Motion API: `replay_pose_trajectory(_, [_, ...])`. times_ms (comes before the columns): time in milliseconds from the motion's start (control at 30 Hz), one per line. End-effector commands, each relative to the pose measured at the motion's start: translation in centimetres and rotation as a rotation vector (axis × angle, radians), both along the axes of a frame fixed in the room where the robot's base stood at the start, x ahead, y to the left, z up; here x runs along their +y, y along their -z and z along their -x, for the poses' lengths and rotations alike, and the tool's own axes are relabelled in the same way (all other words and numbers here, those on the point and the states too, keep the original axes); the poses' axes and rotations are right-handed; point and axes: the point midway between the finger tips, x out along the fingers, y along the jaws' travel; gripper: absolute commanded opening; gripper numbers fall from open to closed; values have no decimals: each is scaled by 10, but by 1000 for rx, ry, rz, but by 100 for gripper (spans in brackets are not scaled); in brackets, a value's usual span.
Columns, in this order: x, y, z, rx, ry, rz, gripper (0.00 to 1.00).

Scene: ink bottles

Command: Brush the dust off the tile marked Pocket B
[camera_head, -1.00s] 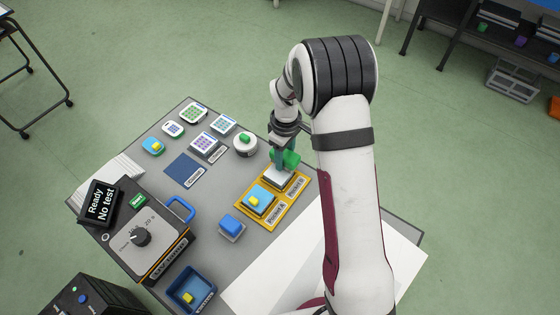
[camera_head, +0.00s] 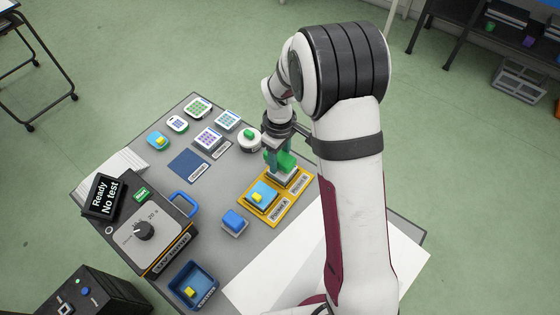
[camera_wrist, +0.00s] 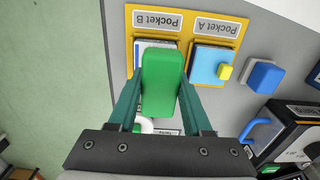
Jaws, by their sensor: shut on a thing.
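My gripper (camera_head: 277,158) is shut on a green-handled tool (camera_wrist: 162,80), which also shows in the head view (camera_head: 286,161). The tool is over the tile of Pocket B, a pale tile (camera_head: 283,178) in the right half of the yellow holder (camera_head: 244,199). In the wrist view the tool covers most of this tile (camera_wrist: 154,43), leaving a pale and blue strip by the Pocket B label (camera_wrist: 155,20). I cannot tell whether the tool touches the tile, or see any dust. Pocket A holds a blue tile (camera_wrist: 206,66) with a yellow knob.
A blue block (camera_head: 234,220) stands left of the holder. A machine with a dial (camera_head: 146,236) and a "Ready No test" display (camera_head: 104,196) are at left. A blue tray (camera_head: 193,284) is in front. A round green-topped item (camera_head: 249,138) and several small tiles are behind.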

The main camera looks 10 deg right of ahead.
Motion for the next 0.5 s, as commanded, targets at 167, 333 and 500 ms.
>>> replay_pose_trajectory(167, [0,-25,-1,-4,-1,0,0])
replay_pose_trajectory(333, [0,-34,0,-1,0,0,0])
replay_pose_trajectory(500, [0,-34,0,-1,0,0,0])
